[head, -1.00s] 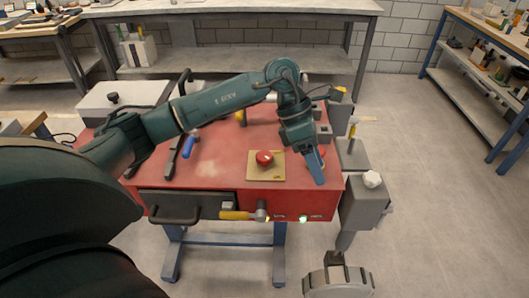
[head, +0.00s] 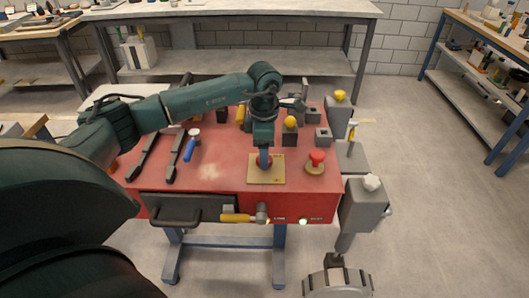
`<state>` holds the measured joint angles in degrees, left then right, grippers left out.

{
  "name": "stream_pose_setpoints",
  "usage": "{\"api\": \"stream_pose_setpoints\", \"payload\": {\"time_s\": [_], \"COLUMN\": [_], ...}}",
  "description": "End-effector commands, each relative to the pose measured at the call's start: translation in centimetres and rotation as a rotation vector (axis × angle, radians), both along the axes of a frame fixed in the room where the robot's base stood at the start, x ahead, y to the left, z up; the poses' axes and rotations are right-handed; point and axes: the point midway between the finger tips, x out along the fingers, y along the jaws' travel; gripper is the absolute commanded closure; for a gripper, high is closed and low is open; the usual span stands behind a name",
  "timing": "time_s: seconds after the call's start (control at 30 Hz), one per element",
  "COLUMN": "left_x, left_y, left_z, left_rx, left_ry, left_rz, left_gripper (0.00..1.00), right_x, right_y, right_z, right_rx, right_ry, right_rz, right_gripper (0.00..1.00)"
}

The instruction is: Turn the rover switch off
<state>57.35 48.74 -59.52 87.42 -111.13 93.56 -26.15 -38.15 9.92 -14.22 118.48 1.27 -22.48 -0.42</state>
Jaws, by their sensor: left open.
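Which control is the rover switch cannot be told from any readable label. A red button on a square tan plate (head: 266,177) sits on the red table top near its front edge, mostly hidden by my left gripper. A red mushroom-shaped knob (head: 316,157) stands on a round tan base to its right. My left gripper (head: 264,162) points down right over the red button; contact cannot be told. It is open, though its finger gap is hard to see. My right gripper is not in view.
The red table (head: 220,185) carries dark bars, a blue-handled tool (head: 191,147) and several small dark blocks behind my gripper. A grey drawer (head: 178,208) with a handle is at front left. Grey mechanism parts (head: 362,208) flank the right side. The floor farther right is clear.

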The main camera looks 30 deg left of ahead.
Motion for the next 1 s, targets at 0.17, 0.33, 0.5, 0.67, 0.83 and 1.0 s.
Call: {"api": "stream_pose_setpoints", "payload": {"time_s": [0.17, 0.33, 0.5, 0.67, 0.83, 1.0], "left_x": [0.0, 0.0, 0.0, 0.0, 0.0, 0.0], "left_y": [-0.1, -0.1, -0.1, -0.1, -0.1, -0.1], "left_z": [-1.8, -2.2, -2.2, -2.2, -2.2, -2.2], "left_rx": [-0.001, -0.001, -0.001, -0.001, -0.001, -0.001], "left_ry": [0.002, 0.001, 0.000, 0.000, 0.000, 0.000], "left_rz": [-0.001, -0.001, -0.001, -0.001, -0.001, 0.000], "left_gripper": [0.39, 0.39, 0.39, 0.51, 0.65, 0.79], "right_x": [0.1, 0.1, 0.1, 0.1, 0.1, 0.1], "right_y": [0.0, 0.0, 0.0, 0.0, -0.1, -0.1], "right_z": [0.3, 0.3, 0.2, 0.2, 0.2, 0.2], "right_rx": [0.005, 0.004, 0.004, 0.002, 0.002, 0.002], "right_ry": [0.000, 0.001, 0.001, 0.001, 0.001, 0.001], "right_rz": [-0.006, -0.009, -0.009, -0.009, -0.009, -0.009], "right_gripper": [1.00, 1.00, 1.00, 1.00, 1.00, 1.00]}}
